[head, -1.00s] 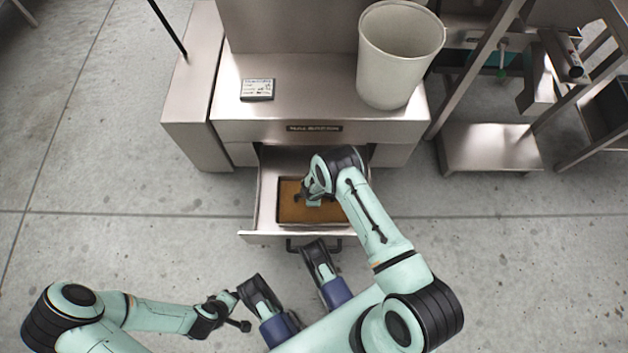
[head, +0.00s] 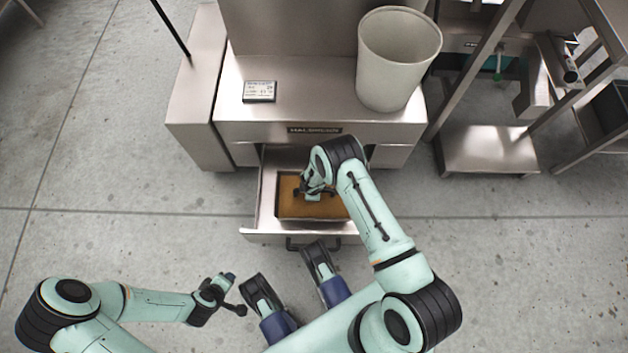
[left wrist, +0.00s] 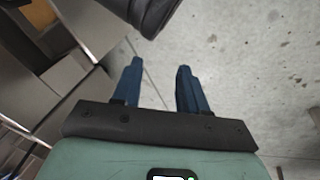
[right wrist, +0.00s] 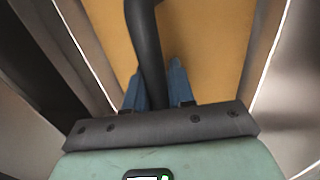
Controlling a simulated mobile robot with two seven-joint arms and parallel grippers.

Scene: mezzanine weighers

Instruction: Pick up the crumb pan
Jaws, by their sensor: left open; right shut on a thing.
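The crumb pan (head: 300,220) is a rectangular pan holding a flat tan-brown layer. It sits inside the pulled-out drawer of the steel machine. My right gripper (head: 313,191) is over the middle of the pan, pointing down. In the right wrist view my right gripper (right wrist: 155,88) is shut on a dark bar, the pan's handle (right wrist: 146,45), which runs across the tan layer (right wrist: 205,45). My arm hides part of the pan. My left gripper (head: 232,278) is open and empty, left of and nearer than the drawer; its parted blue fingers show in the left wrist view (left wrist: 160,88).
The drawer (head: 265,205) has a front handle (head: 300,246). The machine top (head: 315,90) carries a white bucket (head: 398,65) and a small display (head: 259,91). A steel stand (head: 488,147) is at the right. The floor to the left is clear.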

